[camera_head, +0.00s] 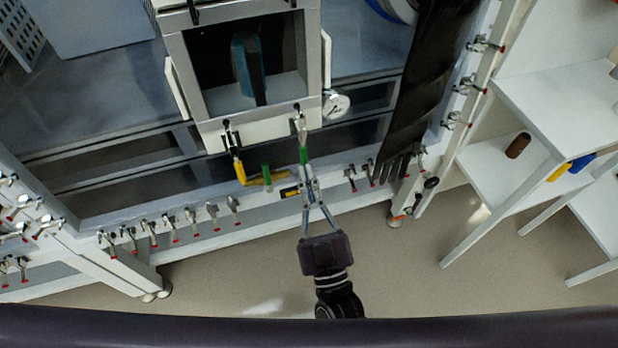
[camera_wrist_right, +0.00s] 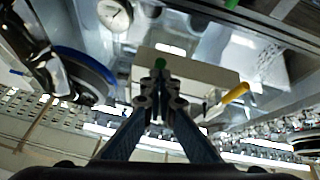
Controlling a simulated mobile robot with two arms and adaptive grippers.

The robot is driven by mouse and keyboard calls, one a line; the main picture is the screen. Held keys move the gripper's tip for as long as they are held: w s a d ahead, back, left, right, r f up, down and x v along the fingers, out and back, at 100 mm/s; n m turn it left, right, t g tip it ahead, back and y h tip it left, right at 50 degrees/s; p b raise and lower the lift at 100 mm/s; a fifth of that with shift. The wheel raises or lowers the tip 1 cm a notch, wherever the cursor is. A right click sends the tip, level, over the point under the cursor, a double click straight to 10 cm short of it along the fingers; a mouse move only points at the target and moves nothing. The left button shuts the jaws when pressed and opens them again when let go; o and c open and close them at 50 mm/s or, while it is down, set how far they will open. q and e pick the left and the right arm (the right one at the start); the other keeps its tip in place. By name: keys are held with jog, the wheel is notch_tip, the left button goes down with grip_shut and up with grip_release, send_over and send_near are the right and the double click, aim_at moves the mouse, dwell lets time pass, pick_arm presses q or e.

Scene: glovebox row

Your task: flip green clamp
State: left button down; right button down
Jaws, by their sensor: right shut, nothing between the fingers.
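The green clamp (camera_head: 303,155) is at the right side of the front edge of the box-shaped chamber (camera_head: 262,122). Its green handle points down toward me in the head view. My right gripper (camera_head: 305,172) is shut and empty, with its fingertips right at the lower end of the green handle. In the right wrist view the green end (camera_wrist_right: 160,62) shows just beyond the closed fingertips (camera_wrist_right: 160,80); I cannot tell if they touch. The fingers partly hide the clamp there. My left gripper is not in view.
A yellow-handled clamp (camera_head: 238,166) is at the chamber's left front; its yellow handle (camera_wrist_right: 235,94) shows in the wrist view. A round gauge (camera_head: 336,103) sits right of the chamber. Several small red-tipped clamps line the frame. A black sleeve (camera_head: 422,85) hangs at right, near white shelves (camera_head: 560,105).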

jog(key=shift+w+f, duration=0.1)
jog(key=shift+w, duration=0.1)
dwell(0.5)
jog(key=v, duration=1.2)
jog(key=shift+s, duration=0.2)
